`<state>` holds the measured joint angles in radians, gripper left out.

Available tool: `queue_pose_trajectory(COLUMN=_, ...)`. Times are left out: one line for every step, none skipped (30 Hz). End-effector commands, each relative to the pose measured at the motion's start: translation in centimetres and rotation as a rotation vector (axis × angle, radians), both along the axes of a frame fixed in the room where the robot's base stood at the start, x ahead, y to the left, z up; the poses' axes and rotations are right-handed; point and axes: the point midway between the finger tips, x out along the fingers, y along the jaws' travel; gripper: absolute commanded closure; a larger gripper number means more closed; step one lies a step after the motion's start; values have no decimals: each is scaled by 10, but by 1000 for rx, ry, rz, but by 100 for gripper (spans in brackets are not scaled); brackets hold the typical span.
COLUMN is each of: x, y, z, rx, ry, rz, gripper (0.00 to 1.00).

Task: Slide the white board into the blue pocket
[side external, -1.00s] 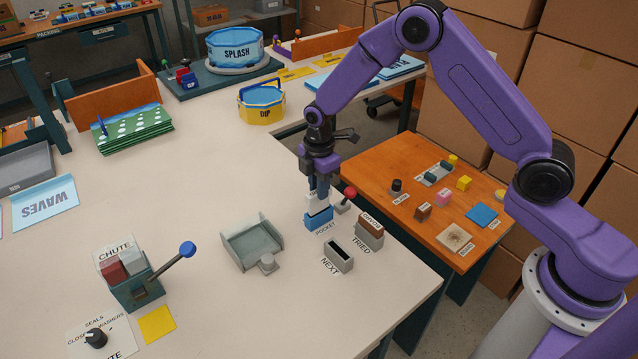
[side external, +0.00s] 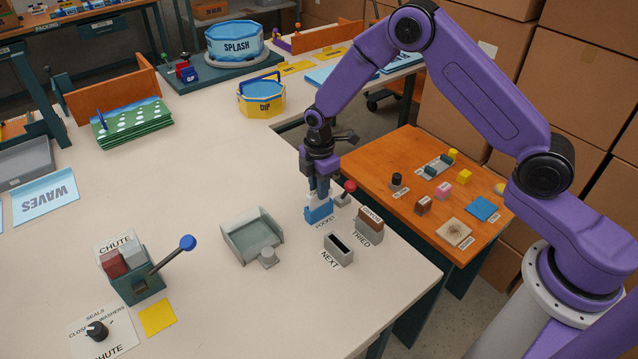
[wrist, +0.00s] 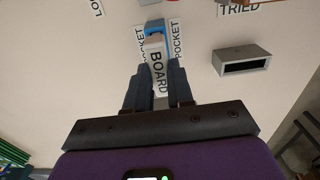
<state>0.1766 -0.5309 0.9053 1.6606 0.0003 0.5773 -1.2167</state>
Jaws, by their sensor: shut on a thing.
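The white board (wrist: 158,72), labelled BOARD, is between the fingers of my gripper (wrist: 157,85) in the wrist view. My gripper (side external: 319,188) is shut on it and points down over the blue pocket (side external: 319,212). In the side view only a little white shows at the fingertips, and the board's lower part appears to be inside or right at the pocket; how deep I cannot tell. The blue pocket also shows in the wrist view (wrist: 155,27), just beyond the board, between two POCKET labels.
A red-knobbed lever (side external: 348,187) stands close right of the pocket. The grey NEXT holder (side external: 338,248) is empty, and the TRIED holder (side external: 368,228) has a brown-topped piece. A grey-green tray (side external: 252,240) lies to the left. The table's middle left is clear.

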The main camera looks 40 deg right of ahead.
Motion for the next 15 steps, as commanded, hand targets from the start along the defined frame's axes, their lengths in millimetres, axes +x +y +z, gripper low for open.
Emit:
queue_pose_trajectory(x=0, y=0, z=-1, rx=0, ry=0, rz=0, gripper=100)
queue_pose_trajectory(x=0, y=0, z=-2, rx=0, ry=0, rz=0, gripper=100)
queue_pose_trajectory(x=0, y=0, z=-3, rx=0, ry=0, rz=0, gripper=100)
queue_pose_trajectory(x=0, y=0, z=-3, rx=0, ry=-1, rz=0, gripper=100)
queue_pose_trajectory(x=0, y=0, z=-4, rx=0, ry=-1, rz=0, gripper=100)
queue_pose_trajectory(x=0, y=0, z=-5, rx=0, ry=-1, rz=0, gripper=100)
queue_pose_trajectory(x=0, y=0, z=-5, rx=0, ry=-1, rz=0, gripper=100)
queue_pose_trajectory(x=0, y=0, z=-6, rx=1, ry=-1, rz=0, gripper=100)
queue_pose_trajectory(x=0, y=0, z=-7, rx=1, ry=-2, rz=0, gripper=100)
queue_pose_trajectory(x=0, y=0, z=-7, rx=1, ry=-1, rz=0, gripper=100)
queue_pose_trajectory(x=0, y=0, z=-8, rx=1, ry=-1, rz=0, gripper=100)
queue_pose_trajectory(x=0, y=0, z=-9, rx=0, ry=-1, rz=0, gripper=100)
queue_pose_trajectory(x=0, y=0, z=-10, rx=0, ry=-1, rz=0, gripper=100)
queue_pose_trajectory(x=0, y=0, z=-10, rx=0, ry=-1, rz=0, gripper=100)
queue_pose_trajectory(x=0, y=0, z=-11, rx=0, ry=-1, rz=0, gripper=100)
